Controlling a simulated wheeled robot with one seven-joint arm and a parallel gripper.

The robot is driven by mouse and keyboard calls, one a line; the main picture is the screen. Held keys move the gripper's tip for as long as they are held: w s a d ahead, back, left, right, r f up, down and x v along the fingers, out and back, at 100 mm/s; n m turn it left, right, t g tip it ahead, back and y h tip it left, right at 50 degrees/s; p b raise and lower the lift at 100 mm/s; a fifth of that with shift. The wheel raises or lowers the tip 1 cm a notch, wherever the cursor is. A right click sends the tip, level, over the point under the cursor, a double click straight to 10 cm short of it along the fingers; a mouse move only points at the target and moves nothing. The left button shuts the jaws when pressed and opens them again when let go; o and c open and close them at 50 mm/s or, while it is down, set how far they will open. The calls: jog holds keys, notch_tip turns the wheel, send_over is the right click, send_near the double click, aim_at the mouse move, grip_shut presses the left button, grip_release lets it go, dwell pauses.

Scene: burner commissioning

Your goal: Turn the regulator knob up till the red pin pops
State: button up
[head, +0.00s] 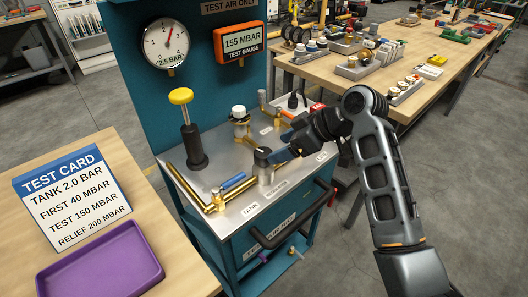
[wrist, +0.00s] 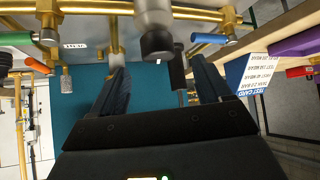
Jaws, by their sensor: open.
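The regulator knob (head: 262,154) is a dark cap on a grey metal body, beside a small label on the steel bench top. My gripper (head: 277,156) reaches in from the right, its blue fingers beside the knob. In the wrist view my gripper (wrist: 160,78) is open, with a gap between its two fingers. A dark-and-pale knob (wrist: 156,34) shows beyond that gap; I cannot tell whether the fingers touch it. The digital test gauge (head: 239,45) reads 155 MBAR. I cannot make out a popped red pin.
A round dial gauge (head: 166,44) is on the blue panel. A yellow-topped pump (head: 187,115), a white-capped fitting (head: 239,113) and brass pipes crowd the bench top. A test card (head: 75,195) and purple tray (head: 100,264) are at left.

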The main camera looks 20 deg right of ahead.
aim_at(264, 153)
jog(key=shift+w+p+x, duration=0.25)
jog(key=shift+p+x, duration=0.1)
jog(key=shift+x, duration=3.35)
jog(key=shift+r, duration=0.2)
jog(key=shift+c, duration=0.2)
jog(key=c, duration=0.9)
jog(key=shift+c, duration=0.2)
jog(key=m+h+p, duration=0.1)
jog(key=m+t+h+p, duration=0.1)
jog(key=m+p, duration=0.1)
jog(key=shift+a+r+t, duration=0.15)
jog(key=shift+r+t, duration=0.05)
jog(key=shift+t, duration=0.1)
jog(key=shift+f+m+t+h+p, duration=0.1)
jog(key=shift+m+t+h+p, duration=0.3)
jog(key=shift+m+h+p, duration=1.3)
jog(key=shift+m+b, duration=0.4)
jog(key=shift+b, duration=0.05)
